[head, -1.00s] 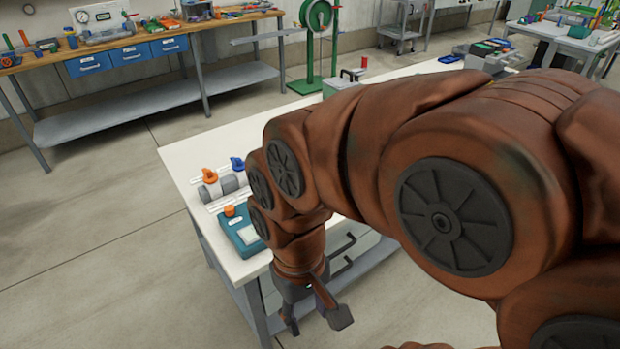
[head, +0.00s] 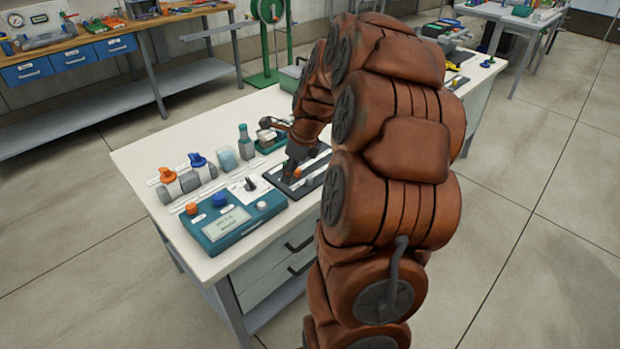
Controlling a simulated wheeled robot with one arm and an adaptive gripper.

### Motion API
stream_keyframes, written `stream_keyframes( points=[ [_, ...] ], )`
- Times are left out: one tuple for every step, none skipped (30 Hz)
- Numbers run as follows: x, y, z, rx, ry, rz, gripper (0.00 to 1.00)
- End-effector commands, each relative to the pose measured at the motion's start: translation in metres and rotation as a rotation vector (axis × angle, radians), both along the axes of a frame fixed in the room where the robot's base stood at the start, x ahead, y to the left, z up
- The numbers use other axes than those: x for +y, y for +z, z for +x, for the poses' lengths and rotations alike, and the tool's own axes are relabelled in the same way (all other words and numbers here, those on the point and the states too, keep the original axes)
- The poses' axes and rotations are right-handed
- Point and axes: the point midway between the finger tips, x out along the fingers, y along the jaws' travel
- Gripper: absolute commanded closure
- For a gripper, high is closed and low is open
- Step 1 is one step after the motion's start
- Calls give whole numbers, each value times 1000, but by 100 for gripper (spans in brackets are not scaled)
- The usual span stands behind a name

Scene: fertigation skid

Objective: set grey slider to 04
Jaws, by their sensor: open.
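A dark slider panel (head: 275,176) lies on the white bench top, with pale slots and a small orange part visible on it. My gripper (head: 290,174) points down over this panel, with its dark fingers low at the panel's left part. The gripper is open, and I see nothing held in it. The grey slider cannot be made out; my gripper and arm cover part of the panel. The scale marks and the number 04 are too small to read.
A teal box (head: 234,226) with a display, orange knob and blue knob stands at the bench's front. Behind are orange (head: 168,176) and blue (head: 198,160) valves, a beaker (head: 227,159), a green bottle (head: 246,143) and a green tray (head: 268,146). The bench's left corner is clear.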

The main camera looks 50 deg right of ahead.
Motion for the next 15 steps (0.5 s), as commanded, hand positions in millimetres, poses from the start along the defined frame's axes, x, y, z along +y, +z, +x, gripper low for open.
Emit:
stream_keyframes(
  points=[
    [-25,-9,1,-9,-117,22,54],
    [-37,-12,2,-16,-179,34,54],
    [-52,-16,1,-22,-256,50,54],
    [-60,-19,1,-27,-305,61,54],
    [-69,-22,0,-30,-350,71,54],
    [-78,-24,-1,-34,-399,83,54],
    [-84,-26,-1,-38,-430,90,54],
    [-89,-27,-1,-41,-456,95,54],
    [-94,-28,-2,-45,-481,100,54],
    [-96,-28,-2,-47,-496,103,54],
    [-98,-29,-2,-49,-506,106,54],
    [-100,-29,-2,-50,-513,107,54],
    [-100,-30,-1,-50,-516,108,54],
    [-100,-31,-1,-50,-517,108,54],
    [-100,-33,0,-50,-516,108,54]
  ],
)
